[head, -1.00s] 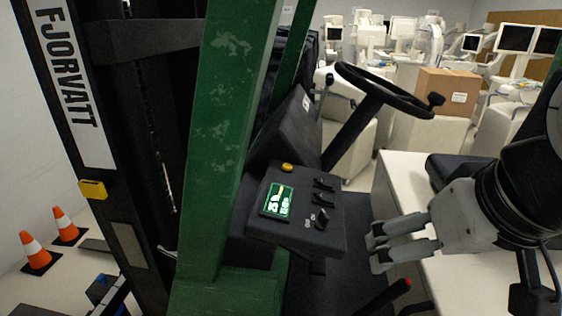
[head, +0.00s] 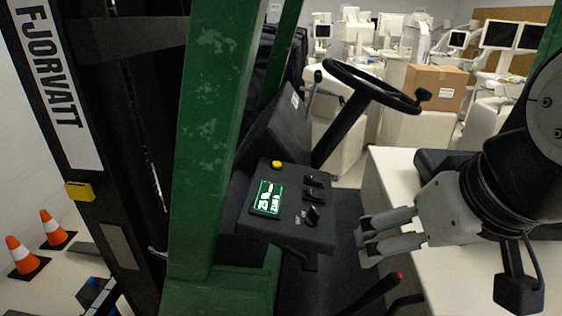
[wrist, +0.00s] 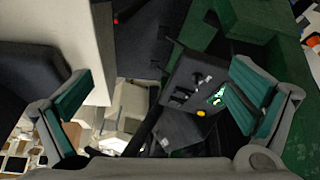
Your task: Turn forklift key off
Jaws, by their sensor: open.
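The forklift's black control panel (head: 290,232) sits right of a green post, with a small lit display (head: 267,198) and a yellow button (head: 277,164). The black key switch (head: 311,215) is at the panel's lower right, beside small white ON/OFF lettering. Its exact turn angle is too small to tell. My gripper (head: 361,240) is right of the panel, open and empty, its fingers pointing toward the key and apart from it. In the wrist view the panel (wrist: 186,76) lies between the spread fingers, nearer the right one, with the key switch (wrist: 205,78) visible.
The green post (head: 215,130) stands left of the panel. The steering wheel (head: 370,85) is above and behind it. A red-tipped lever (head: 378,292) rises below my gripper. A white surface (head: 395,175) lies under my arm. Orange cones (head: 22,258) stand on the floor at far left.

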